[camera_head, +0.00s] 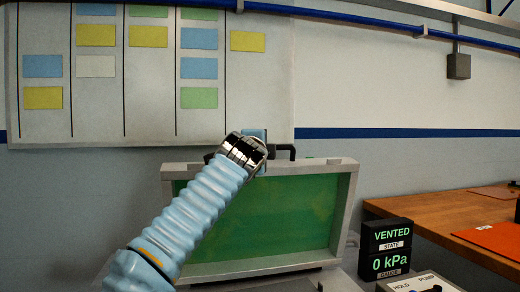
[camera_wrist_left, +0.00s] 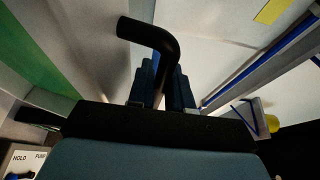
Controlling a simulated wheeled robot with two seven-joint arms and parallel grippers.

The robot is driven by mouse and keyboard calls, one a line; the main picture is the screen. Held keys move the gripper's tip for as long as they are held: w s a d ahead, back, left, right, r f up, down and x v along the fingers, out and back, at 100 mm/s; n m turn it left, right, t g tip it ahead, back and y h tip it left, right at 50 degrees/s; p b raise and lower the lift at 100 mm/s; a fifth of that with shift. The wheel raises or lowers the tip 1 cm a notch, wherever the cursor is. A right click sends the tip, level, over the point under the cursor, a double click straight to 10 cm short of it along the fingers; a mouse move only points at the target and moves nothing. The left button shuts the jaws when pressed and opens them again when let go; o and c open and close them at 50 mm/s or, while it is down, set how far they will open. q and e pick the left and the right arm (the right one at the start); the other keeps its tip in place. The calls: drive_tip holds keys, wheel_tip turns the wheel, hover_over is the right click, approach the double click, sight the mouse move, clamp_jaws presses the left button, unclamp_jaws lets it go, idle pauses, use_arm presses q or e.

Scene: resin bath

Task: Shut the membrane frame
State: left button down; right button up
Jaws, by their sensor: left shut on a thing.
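The membrane frame (camera_head: 345,195), a light grey frame around a green sheet (camera_head: 290,215), stands raised and tilted open in the head view. Its black bar handle (camera_head: 285,149) is at the middle of the top edge. My left gripper (camera_head: 256,134) is at this handle, shut on it; my arm covers part of the frame's left side. In the left wrist view the bent black handle (camera_wrist_left: 150,35) runs down between the dark blue fingers of my left gripper (camera_wrist_left: 164,85). My right gripper is in neither view.
A black display (camera_head: 387,249) beside the frame reads VENTED and 0 kPa. A panel (camera_head: 425,283) marked HOLD and PUMP is in front of it. A wooden bench (camera_head: 460,222) with an orange sheet (camera_head: 492,239) stands at the right. A board with coloured cards (camera_head: 150,90) hangs behind.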

sight(270, 174)
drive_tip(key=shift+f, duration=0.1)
